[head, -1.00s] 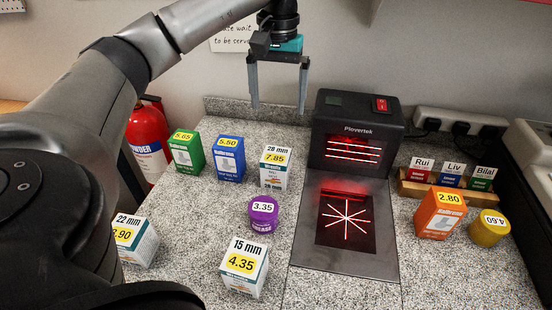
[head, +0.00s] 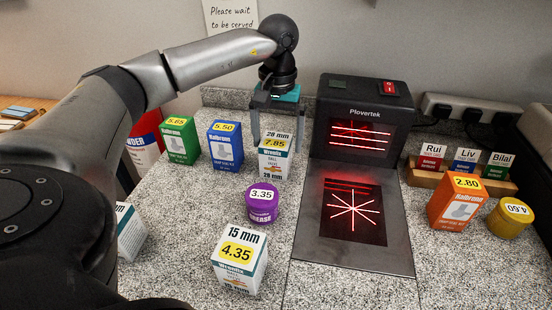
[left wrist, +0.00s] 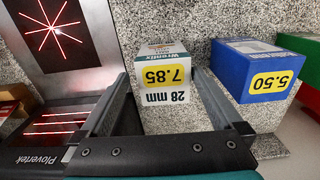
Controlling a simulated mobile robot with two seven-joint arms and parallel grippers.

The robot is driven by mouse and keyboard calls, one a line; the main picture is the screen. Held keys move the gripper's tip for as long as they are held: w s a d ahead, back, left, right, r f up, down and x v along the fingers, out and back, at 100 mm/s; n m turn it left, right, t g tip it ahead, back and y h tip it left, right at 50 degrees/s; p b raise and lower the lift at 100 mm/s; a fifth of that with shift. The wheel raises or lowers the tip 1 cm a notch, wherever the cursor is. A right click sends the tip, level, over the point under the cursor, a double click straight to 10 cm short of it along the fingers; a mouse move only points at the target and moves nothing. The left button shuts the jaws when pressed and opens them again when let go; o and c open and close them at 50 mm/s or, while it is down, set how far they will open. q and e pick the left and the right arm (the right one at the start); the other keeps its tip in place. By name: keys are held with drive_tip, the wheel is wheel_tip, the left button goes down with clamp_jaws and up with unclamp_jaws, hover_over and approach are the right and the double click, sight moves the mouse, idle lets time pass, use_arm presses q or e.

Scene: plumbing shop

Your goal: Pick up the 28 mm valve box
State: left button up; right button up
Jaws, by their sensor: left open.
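The 28 mm valve box (head: 274,160) is white with a yellow 7.85 label. It stands upright on the counter, left of the scanner. My left gripper (head: 277,132) is open, pointing down, with its fingers to either side of the box's top, seemingly slightly behind it in the head view. In the left wrist view the box (left wrist: 164,76) shows upside down between the two open fingers (left wrist: 160,92), with gaps on both sides. My right gripper is not in view.
A blue 5.50 box (head: 225,147) stands close left, a green 5.65 box (head: 180,140) beyond. The Plovertek scanner (head: 360,118) is close on the right. A purple tub (head: 262,203) and a 15 mm box (head: 239,260) stand in front.

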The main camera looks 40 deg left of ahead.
sight(276, 159)
use_arm(q)
drive_tip(key=f, duration=0.4)
drive_tip(key=f+b, duration=0.1)
drive_tip(key=f, duration=0.1)
drive_tip(key=shift+w+a+f, duration=0.15)
drive_tip(key=shift+a+f, duration=0.1)
drive_tip(key=shift+a, duration=0.1)
drive_tip(key=shift+r, duration=0.1)
clamp_jaws()
idle(0.5)
